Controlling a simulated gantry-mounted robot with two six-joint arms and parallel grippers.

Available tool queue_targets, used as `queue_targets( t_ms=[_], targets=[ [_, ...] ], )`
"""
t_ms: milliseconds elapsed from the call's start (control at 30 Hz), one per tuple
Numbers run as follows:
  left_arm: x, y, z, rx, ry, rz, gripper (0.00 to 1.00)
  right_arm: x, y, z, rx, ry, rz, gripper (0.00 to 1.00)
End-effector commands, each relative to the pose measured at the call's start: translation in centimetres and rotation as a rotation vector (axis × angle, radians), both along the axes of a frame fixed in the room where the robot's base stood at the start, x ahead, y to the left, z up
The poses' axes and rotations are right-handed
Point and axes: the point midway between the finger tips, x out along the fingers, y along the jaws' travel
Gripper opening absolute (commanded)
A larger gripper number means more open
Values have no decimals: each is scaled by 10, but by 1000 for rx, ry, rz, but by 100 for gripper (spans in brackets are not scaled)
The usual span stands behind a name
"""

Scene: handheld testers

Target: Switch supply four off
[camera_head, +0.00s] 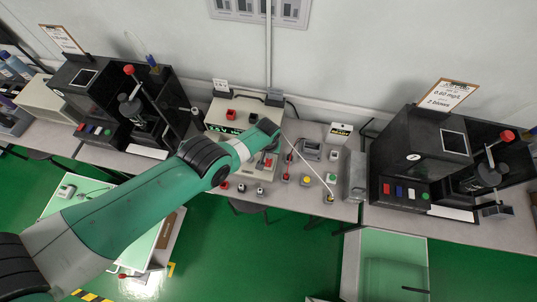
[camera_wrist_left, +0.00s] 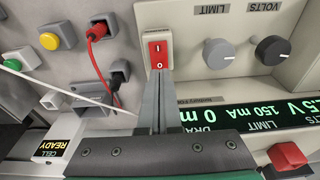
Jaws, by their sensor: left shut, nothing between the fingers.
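In the left wrist view a red rocker switch (camera_wrist_left: 158,53), marked I and O in a white frame, sits on a cream power supply panel (camera_wrist_left: 215,20). My left gripper (camera_wrist_left: 164,74) is shut and empty, its fingertips right at the O end of the switch. I cannot tell whether they touch it. The supply's green display (camera_wrist_left: 240,113) is lit and reads 150 mA limit and 0 mA draw. In the head view the power supply (camera_head: 237,106) stands mid-bench, partly hidden by my left arm. No supply number is readable. My right gripper is out of view.
Beside the switch are a grey knob (camera_wrist_left: 218,52), a black knob (camera_wrist_left: 270,50) and a red plug (camera_wrist_left: 97,30) with its cable. A red button (camera_wrist_left: 287,155) is at lower right. Black testers (camera_head: 405,165) stand on both sides of the bench.

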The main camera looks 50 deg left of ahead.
Motion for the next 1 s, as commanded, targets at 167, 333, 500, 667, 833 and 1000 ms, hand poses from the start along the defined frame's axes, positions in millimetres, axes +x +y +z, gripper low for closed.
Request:
queue_targets(
  t_ms=[167,333,500,667,833,1000],
  targets=[
    [0,0,-3,0,0,0,0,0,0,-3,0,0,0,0],
    [0,0,-6,0,0,0,0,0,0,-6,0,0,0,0],
    [0,0,-8,0,0,0,0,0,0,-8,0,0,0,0],
    [0,0,-11,0,0,0,0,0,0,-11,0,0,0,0],
    [0,0,-13,0,0,0,0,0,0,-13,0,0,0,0],
    [0,0,-16,0,0,0,0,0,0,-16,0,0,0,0]
  ],
)
